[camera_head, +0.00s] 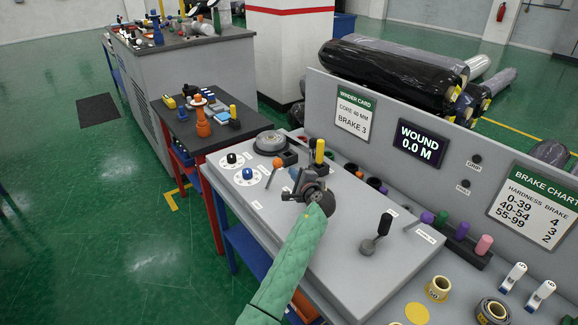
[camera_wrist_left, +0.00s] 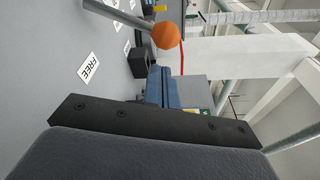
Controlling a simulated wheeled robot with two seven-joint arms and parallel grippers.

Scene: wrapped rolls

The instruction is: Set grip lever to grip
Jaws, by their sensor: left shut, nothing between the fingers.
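The lever with an orange ball knob (camera_head: 278,162) stands tilted on the grey console top, its rod running down to the panel. In the left wrist view the orange knob (camera_wrist_left: 166,36) and its metal rod show near the top, with a label reading FREE (camera_wrist_left: 89,68) beside it. My left gripper (camera_head: 296,175) is shut and empty, just right of the knob in the head view. Its blue fingers (camera_wrist_left: 161,88) appear apart from the knob. My right gripper is not in view.
A yellow-topped post (camera_head: 319,152) stands just behind my left gripper. A black-knobbed lever (camera_head: 380,234) stands to the right on the console. Two dials with black (camera_head: 231,158) and blue (camera_head: 247,174) knobs lie left. The upright panel (camera_head: 400,117) bounds the back.

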